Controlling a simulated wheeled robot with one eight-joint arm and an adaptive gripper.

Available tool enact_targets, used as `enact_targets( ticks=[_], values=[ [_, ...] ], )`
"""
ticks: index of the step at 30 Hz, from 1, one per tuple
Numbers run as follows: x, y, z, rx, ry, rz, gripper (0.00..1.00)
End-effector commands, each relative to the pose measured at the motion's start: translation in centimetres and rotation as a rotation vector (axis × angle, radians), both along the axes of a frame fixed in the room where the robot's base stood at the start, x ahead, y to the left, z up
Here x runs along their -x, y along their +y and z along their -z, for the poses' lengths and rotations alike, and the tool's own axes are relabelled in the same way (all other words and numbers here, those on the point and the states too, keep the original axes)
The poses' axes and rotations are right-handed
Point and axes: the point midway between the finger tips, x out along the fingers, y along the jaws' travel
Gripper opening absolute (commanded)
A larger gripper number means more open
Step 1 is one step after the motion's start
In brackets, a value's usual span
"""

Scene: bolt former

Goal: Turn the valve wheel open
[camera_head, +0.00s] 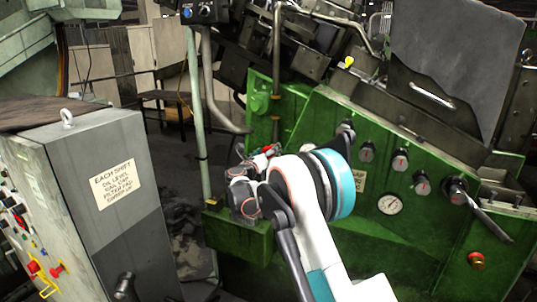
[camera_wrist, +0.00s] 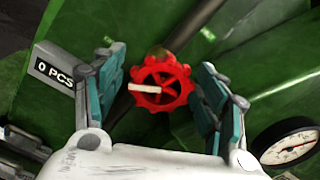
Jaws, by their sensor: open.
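The valve wheel (camera_wrist: 160,82) is a small red spoked handwheel with a scalloped rim, seen in the wrist view at the centre top. A pale stub or mark lies across its left side. My gripper (camera_wrist: 163,98) is open, with one teal-padded finger on each side of the wheel. The fingers look apart from the rim; the exact depth is hard to judge. In the head view, my gripper (camera_head: 247,190) is in front of the green machine, and a bit of red (camera_head: 268,151) shows beside it. Most of the wheel is hidden there.
The green machine (camera_head: 400,240) carries several knobs, a pressure gauge (camera_head: 390,204), a lever (camera_head: 490,222) and a red button (camera_head: 476,259). A grey control cabinet (camera_head: 115,200) stands at the left. A vertical pipe (camera_head: 197,110) rises left of my gripper. A "0 PCS" box (camera_wrist: 55,75) sits beside the left finger.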

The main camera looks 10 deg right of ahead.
Motion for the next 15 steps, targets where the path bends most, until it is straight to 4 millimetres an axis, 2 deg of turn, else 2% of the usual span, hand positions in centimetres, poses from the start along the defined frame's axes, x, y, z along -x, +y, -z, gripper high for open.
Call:
enact_targets(
  ticks=[5, 15],
  values=[
    [0.6, 0.4, 0.0, 0.0, 0.0, 0.001, 0.68],
    [4.5, 3.3, 0.0, 0.0, 0.0, -0.001, 0.68]
  ],
)
